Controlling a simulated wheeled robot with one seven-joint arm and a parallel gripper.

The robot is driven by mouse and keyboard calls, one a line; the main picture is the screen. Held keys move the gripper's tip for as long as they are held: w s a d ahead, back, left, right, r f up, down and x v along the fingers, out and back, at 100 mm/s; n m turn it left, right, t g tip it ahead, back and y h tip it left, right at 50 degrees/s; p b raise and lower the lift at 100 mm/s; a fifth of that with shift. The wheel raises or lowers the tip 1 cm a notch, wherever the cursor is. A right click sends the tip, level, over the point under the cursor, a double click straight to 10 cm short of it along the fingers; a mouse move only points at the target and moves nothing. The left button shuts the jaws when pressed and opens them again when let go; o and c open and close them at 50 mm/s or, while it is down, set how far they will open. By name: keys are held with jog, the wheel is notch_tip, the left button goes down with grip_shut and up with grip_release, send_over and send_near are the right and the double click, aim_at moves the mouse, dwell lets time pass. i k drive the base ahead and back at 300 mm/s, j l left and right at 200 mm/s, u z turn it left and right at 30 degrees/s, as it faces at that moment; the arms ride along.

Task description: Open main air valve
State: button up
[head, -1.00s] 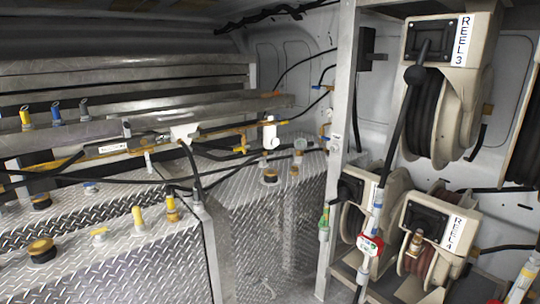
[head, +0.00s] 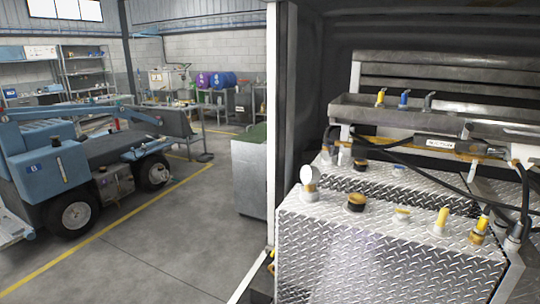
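I cannot tell which part is the main air valve. A label plate (head: 437,143) sits on the pipework above the diamond-plate tanks, but its text is too small to read. Yellow-handled fittings stand on the tank top, one upright (head: 441,217) and one beside it to the right (head: 480,224). Three small taps stand on the grey rail behind: yellow (head: 381,96), blue (head: 404,98) and grey (head: 429,101). My gripper is not in view.
Left of the door frame (head: 280,110) is open workshop floor (head: 165,260). A blue vehicle (head: 60,175) stands at the left.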

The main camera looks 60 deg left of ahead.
aim_at(342, 146)
jog(key=i+j+u, duration=0.15)
jog(key=u, duration=0.25)
jog(key=i+j+u, duration=0.15)
jog(key=u, duration=0.2)
jog(key=i+j+u, duration=0.1)
jog(key=u, duration=0.3)
jog(key=i+u, duration=0.2)
jog(key=u, duration=0.15)
jog(key=i+l+u, duration=0.25)
jog(key=i, duration=0.6)
jog(key=i+j+z, duration=0.3)
jog(key=j, duration=0.2)
jog(key=i+j+z, duration=0.1)
jog(key=j, duration=0.2)
jog(key=i+j+z, duration=0.1)
jog(key=i+j, duration=0.25)
jog(key=j, duration=0.25)
jog(key=k+l+u, duration=0.1)
jog(key=u, duration=0.4)
